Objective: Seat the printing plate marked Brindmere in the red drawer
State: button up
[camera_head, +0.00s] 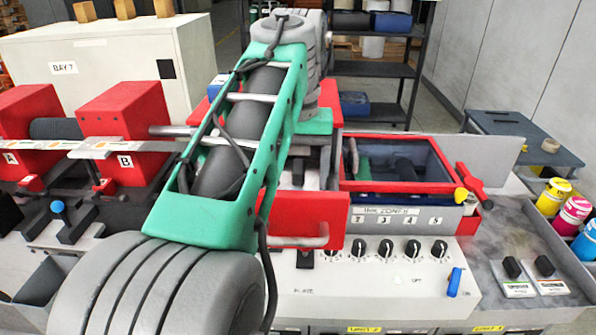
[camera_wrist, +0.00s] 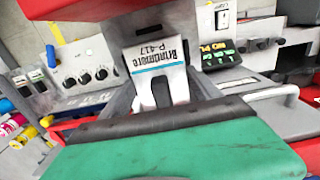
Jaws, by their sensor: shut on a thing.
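The Brindmere plate is the pale piece (camera_wrist: 156,62) in the wrist view, marked "Brindmere P-417", with a blue line and a notch at its near end. My gripper (camera_wrist: 160,88) is shut on it; its green body fills the bottom of that view. The red drawer has a red front (camera_head: 308,216) with a grey handle, left of the knobs in the head view. A red panel (camera_wrist: 110,8), probably that front, crosses the top of the wrist view, just beyond the plate. I cannot tell whether the plate touches the drawer.
A red-framed tray (camera_head: 400,186) labelled ink zone lies right of the drawer. A row of black knobs (camera_head: 386,249) and a blue toggle (camera_head: 455,281) are on the front panel. Red blocks A (camera_head: 22,112) and B (camera_head: 120,112) stand left. Ink tins (camera_head: 573,214) stand far right.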

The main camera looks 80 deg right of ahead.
jog(key=shift+f, duration=0.65)
